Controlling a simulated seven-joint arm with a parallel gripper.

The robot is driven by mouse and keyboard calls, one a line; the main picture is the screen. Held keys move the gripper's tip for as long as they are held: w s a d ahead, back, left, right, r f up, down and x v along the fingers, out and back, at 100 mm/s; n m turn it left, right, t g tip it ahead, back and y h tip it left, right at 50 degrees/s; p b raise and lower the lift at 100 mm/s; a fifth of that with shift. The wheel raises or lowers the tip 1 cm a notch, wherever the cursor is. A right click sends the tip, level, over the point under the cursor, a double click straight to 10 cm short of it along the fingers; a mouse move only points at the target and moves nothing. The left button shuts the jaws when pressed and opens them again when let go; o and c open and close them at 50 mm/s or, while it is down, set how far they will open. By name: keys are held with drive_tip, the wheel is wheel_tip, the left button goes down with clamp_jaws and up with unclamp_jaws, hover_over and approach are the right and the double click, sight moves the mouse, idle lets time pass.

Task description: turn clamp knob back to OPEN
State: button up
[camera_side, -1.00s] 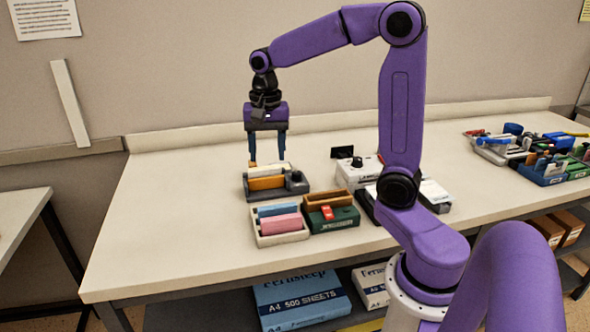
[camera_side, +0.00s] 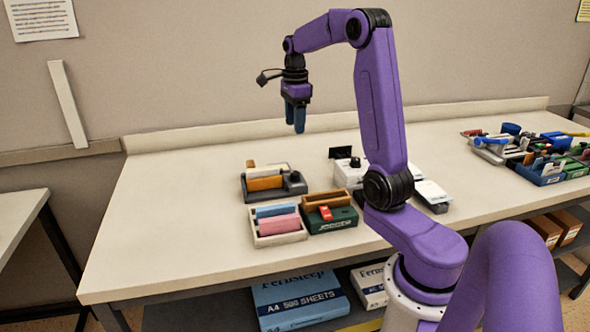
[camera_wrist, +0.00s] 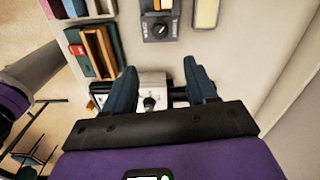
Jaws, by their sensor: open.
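A dark grey fixture (camera_side: 262,194) stands on the bench with an orange block (camera_side: 265,183) and a cream block in it. A dark round knob (camera_side: 295,177) sits at its right end. In the wrist view this knob (camera_wrist: 160,30) is at the top, with small light markings beside it that are too small to read. A white box (camera_side: 346,174) with a black knob (camera_side: 355,162) stands further right; this second knob (camera_wrist: 150,102) shows between my fingers in the wrist view. My gripper (camera_side: 295,131) is open and empty, high above the bench, apart from both knobs.
A white tray (camera_side: 258,241) with blue and pink blocks and a green box (camera_side: 340,223) with a brown block stand in front of the fixture. Cluttered trays (camera_side: 550,174) lie at the far right. The bench's left part is clear.

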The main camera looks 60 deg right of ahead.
sight(295, 173)
wheel_tip(295, 173, down, 16)
idle(0.5)
drive_tip(key=c, duration=1.1)
